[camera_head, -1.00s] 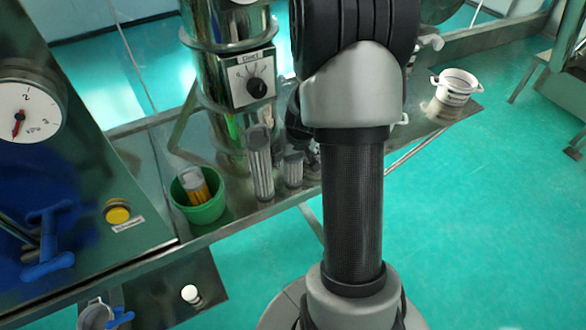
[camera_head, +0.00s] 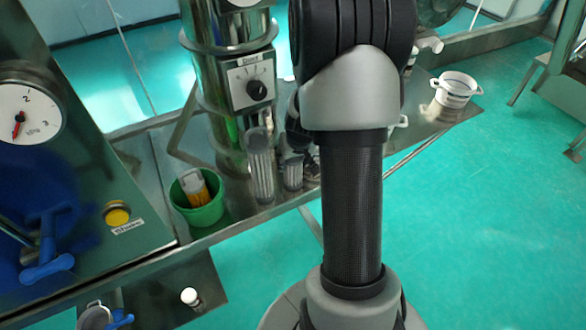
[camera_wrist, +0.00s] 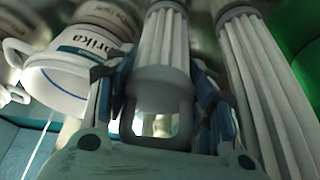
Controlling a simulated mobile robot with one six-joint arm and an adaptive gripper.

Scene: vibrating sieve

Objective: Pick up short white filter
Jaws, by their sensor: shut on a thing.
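The short white filter (camera_head: 293,175) is a ribbed, pale cylinder standing upright on the metal table, just right of the taller filter. In the wrist view, the short filter (camera_wrist: 164,45) is between the two fingers of my gripper (camera_wrist: 155,88). The gripper is shut on its end, with a finger on each side. In the head view my gripper is mostly hidden behind my own arm, so I cannot tell there whether the filter is clear of the table.
The tall white filter (camera_head: 260,165) stands close on the left; it fills the right of the wrist view (camera_wrist: 262,85). A green bucket (camera_head: 205,212) holds an orange filter (camera_head: 195,190). A steel column with a dial (camera_head: 257,90) rises behind. A white two-handled pot (camera_head: 453,92) stands far right.

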